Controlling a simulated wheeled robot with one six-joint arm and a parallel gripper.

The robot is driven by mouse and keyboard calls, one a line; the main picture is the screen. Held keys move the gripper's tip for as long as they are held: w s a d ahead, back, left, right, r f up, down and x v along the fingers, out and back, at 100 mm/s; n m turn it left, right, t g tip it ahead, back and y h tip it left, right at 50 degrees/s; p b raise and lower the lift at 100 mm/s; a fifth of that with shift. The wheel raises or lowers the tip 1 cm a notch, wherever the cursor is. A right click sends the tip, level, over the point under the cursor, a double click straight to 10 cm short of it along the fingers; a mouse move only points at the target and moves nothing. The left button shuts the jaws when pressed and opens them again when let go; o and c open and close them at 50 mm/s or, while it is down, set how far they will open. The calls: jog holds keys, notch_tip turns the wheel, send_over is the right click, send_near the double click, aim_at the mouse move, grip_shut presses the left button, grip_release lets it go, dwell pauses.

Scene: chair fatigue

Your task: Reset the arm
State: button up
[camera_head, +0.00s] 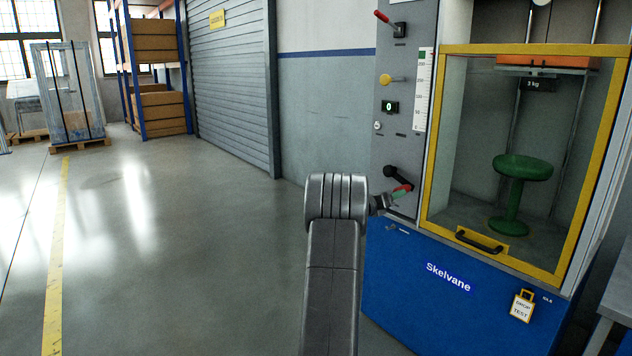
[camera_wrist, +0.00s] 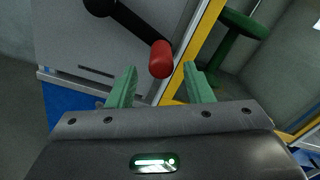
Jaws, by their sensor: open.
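My gripper (camera_wrist: 160,88) is open, with its two green fingers apart in the wrist view. In the head view my gripper (camera_head: 399,192) is at the lower part of the machine's grey control panel. The red grip of a black-armed crank lever (camera_wrist: 161,60) is just ahead of the fingertips, roughly between them in the picture. I cannot tell whether the fingers touch it. In the head view the lever's black end (camera_head: 391,172) shows, and my gripper partly hides its red grip.
The panel also bears a red-handled switch (camera_head: 383,17) and a yellow knob (camera_head: 385,80). A yellow-framed door (camera_head: 429,140) encloses a green stool (camera_head: 512,200) below an orange weight (camera_head: 545,62). A blue base (camera_head: 400,290) stands below. Open floor (camera_head: 180,260) lies left.

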aim_at(410, 185)
jog(key=p+v, duration=0.1)
jog(key=v, duration=0.7)
jog(key=b+x, duration=0.2)
jog(key=x, duration=1.2)
jog(key=shift+w+d, duration=0.1)
jog(key=shift+d, duration=0.1)
jog(key=shift+r+n+p, duration=0.3)
jog(key=shift+r+p, duration=0.15)
jog(key=shift+p, duration=0.05)
jog(key=shift+s+r+n, duration=0.25)
jog(key=shift+n, duration=0.35)
